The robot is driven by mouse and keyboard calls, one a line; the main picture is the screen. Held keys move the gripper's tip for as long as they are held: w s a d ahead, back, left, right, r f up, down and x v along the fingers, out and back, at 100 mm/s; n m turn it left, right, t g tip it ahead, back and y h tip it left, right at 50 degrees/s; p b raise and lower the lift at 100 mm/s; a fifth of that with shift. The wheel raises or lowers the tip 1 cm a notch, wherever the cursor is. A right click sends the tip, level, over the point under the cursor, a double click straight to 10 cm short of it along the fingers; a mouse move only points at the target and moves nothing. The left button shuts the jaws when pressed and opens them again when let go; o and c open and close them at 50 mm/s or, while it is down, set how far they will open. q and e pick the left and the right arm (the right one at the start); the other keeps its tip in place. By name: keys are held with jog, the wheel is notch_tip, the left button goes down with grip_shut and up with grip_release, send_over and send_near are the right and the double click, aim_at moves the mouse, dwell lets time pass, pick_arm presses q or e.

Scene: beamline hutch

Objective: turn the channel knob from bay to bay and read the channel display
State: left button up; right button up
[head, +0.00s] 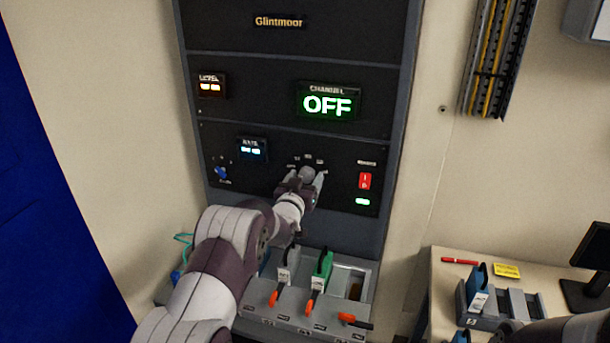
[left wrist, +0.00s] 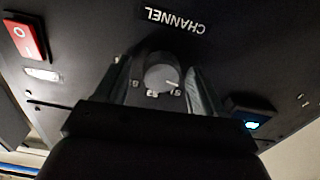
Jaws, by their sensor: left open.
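The channel knob (head: 307,174) is a round grey knob on the black rack panel. It also shows in the left wrist view (left wrist: 161,74), under an upside-down CHANNEL label (left wrist: 174,20), with a white pointer line and small position marks partly hidden. My left gripper (head: 306,184) is open, its fingers on either side of the knob; whether they touch it I cannot tell. The channel display (head: 327,103) reads OFF in green letters.
A red rocker switch (head: 365,181) sits right of the knob, and a blue knob (head: 221,173) sits left. Below stands a grey bay tray (head: 262,317) with upright modules and orange-red levers. A side table (head: 437,283) at right holds a blue-handled module (head: 478,292).

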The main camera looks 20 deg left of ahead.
pick_arm(q)
jog(key=shift+w+a+f, duration=0.1)
jog(key=shift+w+f, duration=0.2)
jog(key=shift+w, duration=0.1)
jog(key=c, duration=1)
jog(key=shift+f+m+b, duration=0.1)
jog(key=shift+m+b, duration=0.2)
jog(key=shift+b, duration=0.4)
jog(key=m+b, duration=0.5)
jog(key=b, duration=0.3)
jog(key=shift+a+f+m, duration=0.1)
jog(key=shift+m, duration=0.2)
jog(key=shift+r+m+b, duration=0.25)
jog(key=shift+m+b, duration=0.55)
jog(key=shift+b, duration=0.25)
jog(key=o, duration=1)
jog(key=shift+s+r, duration=0.1)
